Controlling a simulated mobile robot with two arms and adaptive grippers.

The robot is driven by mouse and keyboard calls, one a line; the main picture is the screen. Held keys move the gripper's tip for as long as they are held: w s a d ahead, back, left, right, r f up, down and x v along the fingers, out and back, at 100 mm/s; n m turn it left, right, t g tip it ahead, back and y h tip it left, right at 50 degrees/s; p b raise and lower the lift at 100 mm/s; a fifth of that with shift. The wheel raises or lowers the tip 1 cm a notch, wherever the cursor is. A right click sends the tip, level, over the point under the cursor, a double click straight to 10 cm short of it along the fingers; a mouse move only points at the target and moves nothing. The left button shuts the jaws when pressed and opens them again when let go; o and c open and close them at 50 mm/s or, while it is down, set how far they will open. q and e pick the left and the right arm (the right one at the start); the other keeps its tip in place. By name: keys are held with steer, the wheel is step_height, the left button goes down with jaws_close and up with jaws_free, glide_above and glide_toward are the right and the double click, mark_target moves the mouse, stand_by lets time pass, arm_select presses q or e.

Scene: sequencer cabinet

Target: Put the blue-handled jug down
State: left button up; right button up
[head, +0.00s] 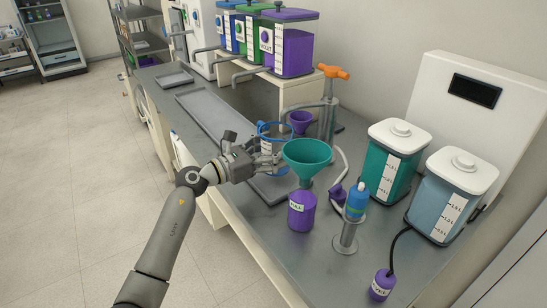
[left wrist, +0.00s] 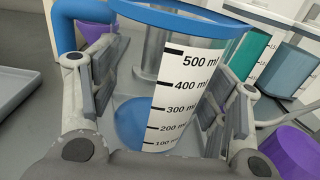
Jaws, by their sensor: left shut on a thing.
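The blue-handled jug (head: 268,140) is clear, with a blue rim and a white scale strip. My left gripper (head: 270,160) is shut around its body. In the left wrist view, the jug (left wrist: 190,105) stands upright between the two finger pads of the gripper (left wrist: 160,100), its scale facing the camera. The blue handle (left wrist: 70,20) shows at the upper left there. A blue patch shows low in the jug; I cannot tell whether it is liquid. The teal funnel partly hides the jug's right side in the head view. I cannot tell whether its base touches the surface below.
A teal funnel (head: 307,152) sits on a purple bottle (head: 302,212) just right of the gripper. A long grey tray (head: 207,112) lies behind. Two lidded containers (head: 392,165) (head: 448,200) stand farther right.

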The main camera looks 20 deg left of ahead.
arm_select(q)
steer(key=shift+w+d+f, duration=0.15)
step_height(320, 180, down, 3)
steer(key=shift+f, duration=0.1)
steer(key=shift+f, duration=0.1)
steer(key=o, duration=1.2)
steer(key=shift+o, duration=0.2)
steer(key=b+v, duration=0.1)
steer(key=v, duration=1)
steer(key=shift+b, duration=0.4)
steer(key=shift+s+a, duration=0.4)
steer(key=shift+s, duration=0.1)
